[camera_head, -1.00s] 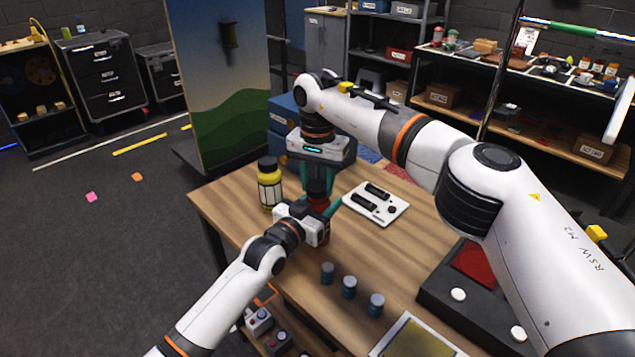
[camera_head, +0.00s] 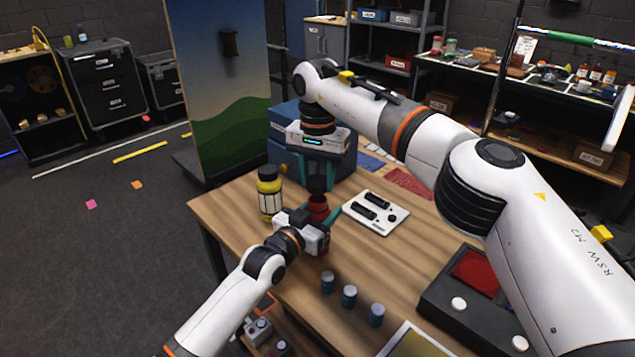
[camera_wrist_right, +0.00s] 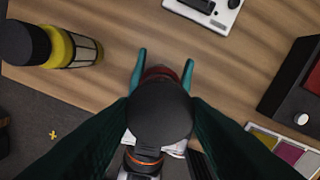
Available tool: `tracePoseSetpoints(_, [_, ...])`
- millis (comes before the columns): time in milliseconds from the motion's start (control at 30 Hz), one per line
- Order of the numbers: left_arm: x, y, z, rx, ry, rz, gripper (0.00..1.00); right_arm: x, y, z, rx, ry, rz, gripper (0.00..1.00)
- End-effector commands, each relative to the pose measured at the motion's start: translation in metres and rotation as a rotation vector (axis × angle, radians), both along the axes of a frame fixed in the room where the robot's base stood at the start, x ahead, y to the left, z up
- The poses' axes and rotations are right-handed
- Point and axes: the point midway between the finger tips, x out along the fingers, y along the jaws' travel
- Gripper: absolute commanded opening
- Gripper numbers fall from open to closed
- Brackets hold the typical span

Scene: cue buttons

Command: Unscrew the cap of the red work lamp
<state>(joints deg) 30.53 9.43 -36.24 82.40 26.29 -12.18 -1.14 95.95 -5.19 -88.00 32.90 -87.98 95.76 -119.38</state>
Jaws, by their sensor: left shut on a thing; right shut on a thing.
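The red work lamp (camera_head: 318,208) stands at the table's far left part, and its red body also shows in the right wrist view (camera_wrist_right: 160,73). My left gripper (camera_head: 321,213) is shut around the red body from the near side. My right gripper (camera_head: 319,184) points down from above and is shut on the dark round cap (camera_wrist_right: 160,110). The cap is above the red body and appears apart from it, with the body's red rim showing beneath. The fingers partly hide both.
A yellow bottle-like object with a black top (camera_head: 269,194) stands close left of the lamp. A white plate with black handles (camera_head: 376,212) lies to the right. Several blue cylinders (camera_head: 349,296) and a dark box with a red panel (camera_head: 474,275) are nearer.

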Motion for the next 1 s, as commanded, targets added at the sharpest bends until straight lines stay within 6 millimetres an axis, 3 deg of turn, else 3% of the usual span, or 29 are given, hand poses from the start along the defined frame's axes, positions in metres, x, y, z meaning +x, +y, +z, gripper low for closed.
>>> tracePoseSetpoints(133, [0.0, 0.0, -0.001, 0.0, 0.002, 0.0, 0.0, 0.0, 0.001, 0.018, 0.001, -0.001, -0.001, 0.14])
tracePoseSetpoints(367, [0.0, 0.0, -0.001, 0.0, 0.002, 0.0, 0.0, 0.0, 0.0, 0.021, 0.0, 0.001, 0.0, 0.14])
tracePoseSetpoints(400, [0.0, 0.0, -0.001, 0.0, 0.002, 0.0, 0.57, 0.0, 0.0, 0.02, 0.0, 0.001, 0.0, 0.14])
tracePoseSetpoints(533, [0.0, 0.0, -0.001, 0.001, 0.002, 0.0, 0.76, 0.0, 0.0, 0.02, 0.0, 0.001, 0.0, 0.14])
tracePoseSetpoints(833, [-0.002, 0.001, -0.001, 0.001, 0.001, 0.0, 0.76, 0.0, 0.0, 0.02, 0.0, 0.001, 0.0, 0.14])
tracePoseSetpoints(1000, [-0.017, 0.012, -0.002, 0.002, 0.001, 0.0, 0.76, 0.0, 0.0, 0.019, 0.0, 0.001, 0.0, 0.14])
